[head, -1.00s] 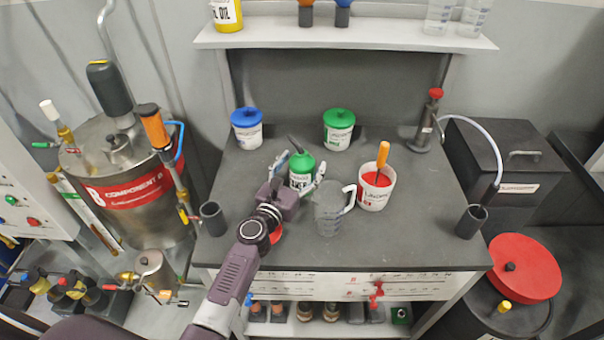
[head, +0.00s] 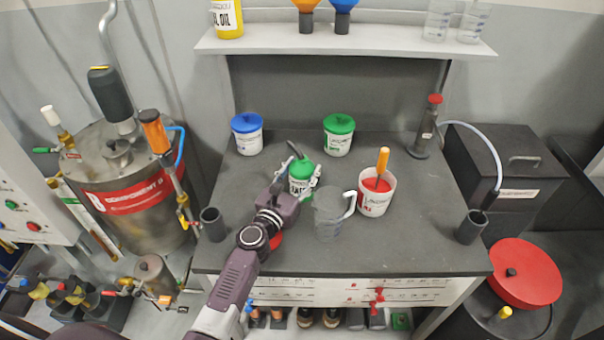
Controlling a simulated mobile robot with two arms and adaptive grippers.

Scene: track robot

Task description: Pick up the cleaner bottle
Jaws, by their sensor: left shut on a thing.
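The cleaner bottle (head: 301,169) is green with a white label and a dark spout. It stands on the dark workbench (head: 400,240), left of centre. My left gripper (head: 302,180) has its fingers on both sides of the bottle and is shut on it. I cannot tell whether the base is off the bench. The gripper hides the lower front of the bottle. My right gripper is not in view.
A clear jug (head: 328,217) stands close at the right of the gripper. A red-filled tub (head: 374,198) with an orange-handled tool is beside it. Blue-lidded (head: 247,135) and green-lidded (head: 338,137) tubs stand behind.

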